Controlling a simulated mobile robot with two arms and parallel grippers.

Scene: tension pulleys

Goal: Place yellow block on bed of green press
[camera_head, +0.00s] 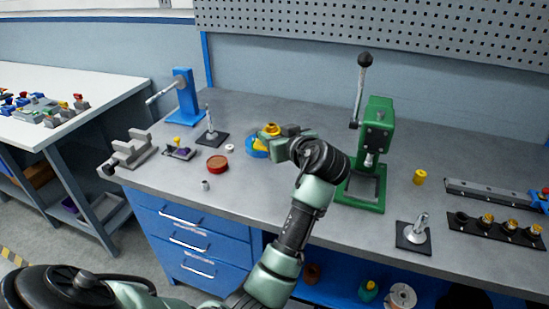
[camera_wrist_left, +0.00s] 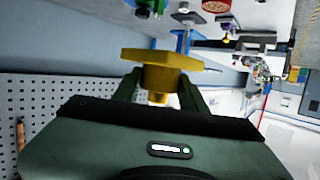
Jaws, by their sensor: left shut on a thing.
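My left gripper (camera_head: 276,135) is over the middle of the bench, shut on the yellow block (camera_head: 271,129). My right gripper is not in view.
A blue round dish (camera_head: 256,149) lies under and beside my gripper. A yellow cylinder (camera_head: 419,177) and a metal fixture on a black plate (camera_head: 413,238) stand right of the press. A red round tin (camera_head: 217,165) and a blue press (camera_head: 184,95) are to the left.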

